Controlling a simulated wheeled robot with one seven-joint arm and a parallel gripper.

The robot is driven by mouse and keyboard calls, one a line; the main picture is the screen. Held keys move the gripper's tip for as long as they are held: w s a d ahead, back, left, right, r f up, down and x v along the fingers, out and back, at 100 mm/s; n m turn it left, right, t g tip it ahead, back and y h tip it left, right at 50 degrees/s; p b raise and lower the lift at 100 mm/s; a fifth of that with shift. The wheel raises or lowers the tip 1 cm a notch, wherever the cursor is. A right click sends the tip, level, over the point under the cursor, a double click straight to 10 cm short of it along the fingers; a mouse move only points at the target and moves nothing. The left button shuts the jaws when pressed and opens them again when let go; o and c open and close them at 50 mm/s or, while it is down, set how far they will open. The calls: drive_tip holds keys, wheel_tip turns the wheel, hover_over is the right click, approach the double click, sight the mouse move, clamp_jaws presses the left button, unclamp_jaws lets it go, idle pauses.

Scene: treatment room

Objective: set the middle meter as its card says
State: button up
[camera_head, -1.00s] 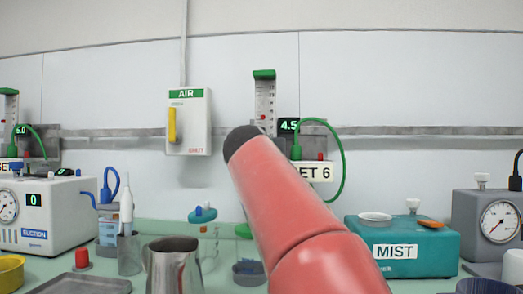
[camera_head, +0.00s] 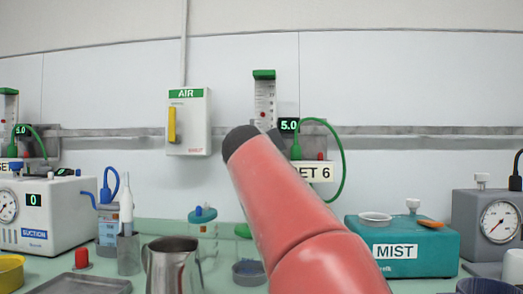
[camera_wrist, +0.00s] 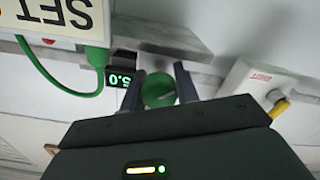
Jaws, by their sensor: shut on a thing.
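The middle meter (camera_head: 264,98) is a clear upright tube with a green top on the back wall. Its green display (camera_head: 288,125) reads 5.0. Its card (camera_head: 316,171) shows "ET 6" in the head view, the left part hidden behind my arm. In the wrist view, upside down, the card (camera_wrist: 50,14) shows "SET" and the display (camera_wrist: 122,82) shows 5.0. My gripper (camera_wrist: 160,88) is shut on the meter's round green knob (camera_wrist: 158,90), one finger on each side. In the head view my arm hides the gripper and the knob.
The AIR box (camera_head: 188,122) with a yellow lever is left of the meter. A green hose (camera_head: 341,170) loops at its right. On the counter are a metal jug (camera_head: 172,266), a suction unit (camera_head: 45,215), the teal MIST box (camera_head: 404,245) and a grey gauge box (camera_head: 487,222).

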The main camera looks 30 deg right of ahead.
drive_tip(key=shift+n, duration=1.5)
drive_tip(key=o, duration=0.9)
drive_tip(key=shift+f, duration=0.1)
